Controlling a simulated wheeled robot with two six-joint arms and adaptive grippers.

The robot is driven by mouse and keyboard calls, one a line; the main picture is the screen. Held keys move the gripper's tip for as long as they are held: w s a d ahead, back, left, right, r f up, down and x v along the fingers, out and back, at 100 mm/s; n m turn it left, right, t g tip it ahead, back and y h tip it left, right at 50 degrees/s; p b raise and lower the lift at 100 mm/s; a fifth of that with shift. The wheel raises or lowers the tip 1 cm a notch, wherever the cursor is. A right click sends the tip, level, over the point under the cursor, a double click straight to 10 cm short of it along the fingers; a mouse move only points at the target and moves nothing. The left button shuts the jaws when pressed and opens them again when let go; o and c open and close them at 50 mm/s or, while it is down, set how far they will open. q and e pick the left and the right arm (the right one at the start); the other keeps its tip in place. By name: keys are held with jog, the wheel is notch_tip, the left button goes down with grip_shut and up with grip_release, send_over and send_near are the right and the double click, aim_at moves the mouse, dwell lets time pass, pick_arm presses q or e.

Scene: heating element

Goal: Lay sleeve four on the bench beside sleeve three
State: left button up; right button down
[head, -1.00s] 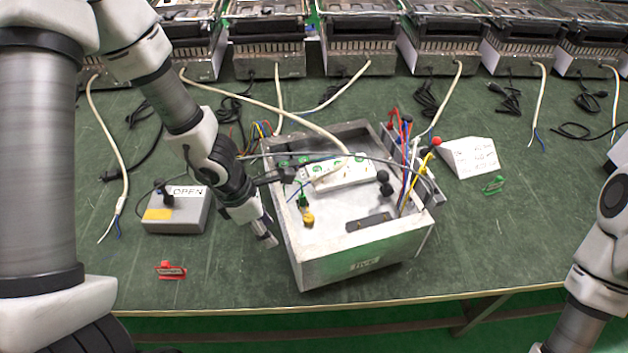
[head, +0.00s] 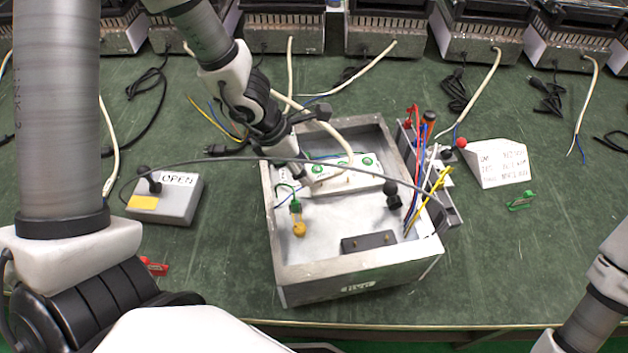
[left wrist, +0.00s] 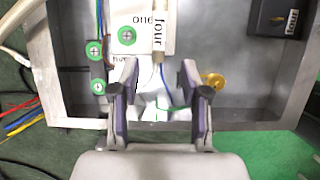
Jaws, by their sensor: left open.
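My left gripper (head: 306,174) is open over the inside of the metal box (head: 365,283), near the left end of the white terminal block (head: 358,180). In the left wrist view its two fingers (left wrist: 159,82) stand apart. A white piece marked "four" (left wrist: 158,38) lies just beyond the fingertips, with a thin wire running down from it between them. White shapes (left wrist: 155,106) show between the fingers, too blurred to name. I cannot tell which piece is sleeve four, and I cannot make out sleeve three. My right gripper is out of view.
A grey "OPEN" box (head: 172,205) and a red clip (head: 154,266) are left of the metal box. A white sign (head: 500,165) and a green clip (head: 521,200) are on the right. Colored wires (head: 425,190) rise at the box's right wall. Several heaters (head: 385,40) line the back.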

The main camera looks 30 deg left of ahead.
aim_at(315, 177)
pick_arm(q)
jog(key=x, duration=0.2)
jog(key=b+x, duration=0.1)
jog(key=x, duration=0.2)
jog(key=shift+w+d+r, duration=0.1)
jog(key=shift+w, duration=0.25)
jog(key=shift+s+r, duration=0.15)
jog(key=shift+s, duration=0.1)
jog(key=shift+c, duration=0.7)
grip_shut()
